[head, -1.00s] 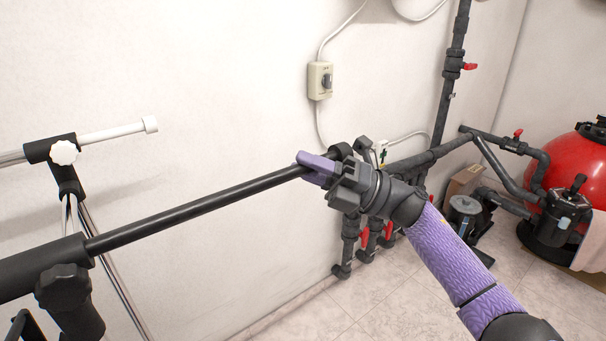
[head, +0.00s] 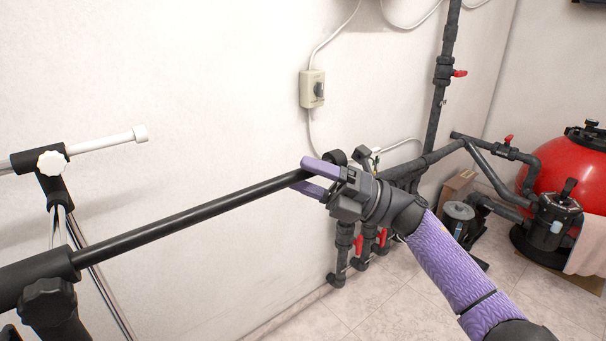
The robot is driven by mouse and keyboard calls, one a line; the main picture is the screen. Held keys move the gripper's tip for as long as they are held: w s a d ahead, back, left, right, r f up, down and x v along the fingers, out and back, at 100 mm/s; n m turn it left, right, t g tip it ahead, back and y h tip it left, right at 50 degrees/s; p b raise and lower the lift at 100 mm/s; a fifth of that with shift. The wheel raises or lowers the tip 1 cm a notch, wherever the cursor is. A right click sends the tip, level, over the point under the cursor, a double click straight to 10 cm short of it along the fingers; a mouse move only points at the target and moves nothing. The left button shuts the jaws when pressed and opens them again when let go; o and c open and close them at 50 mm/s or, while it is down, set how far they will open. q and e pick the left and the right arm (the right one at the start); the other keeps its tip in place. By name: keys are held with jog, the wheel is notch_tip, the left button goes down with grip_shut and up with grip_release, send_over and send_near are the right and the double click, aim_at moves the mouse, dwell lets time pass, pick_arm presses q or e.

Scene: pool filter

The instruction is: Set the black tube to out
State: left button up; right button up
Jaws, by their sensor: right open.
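The black tube (head: 190,222) is a thin rod that sticks far out of a thicker black sleeve (head: 35,280) at the lower left. It slants up to the right. My right gripper (head: 309,180) is at the tube's far end with its purple fingers apart, one above and one below the tube's tip. I cannot tell whether a finger touches it. The very end of the tube is partly hidden at the gripper. My left gripper is not in view.
A black knob (head: 48,302) sits under the sleeve. A white tube (head: 105,143) with a white knob (head: 52,163) is at the left. Dark pipes with red valves (head: 358,243) stand behind my right gripper. A red tank (head: 565,165) is at the right.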

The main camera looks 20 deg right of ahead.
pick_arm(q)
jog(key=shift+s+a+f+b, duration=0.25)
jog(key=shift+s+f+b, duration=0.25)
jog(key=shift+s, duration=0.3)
pick_arm(e)
jog(key=v, duration=0.9)
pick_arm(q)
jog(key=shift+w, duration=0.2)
pick_arm(e)
jog(key=shift+w, duration=0.1)
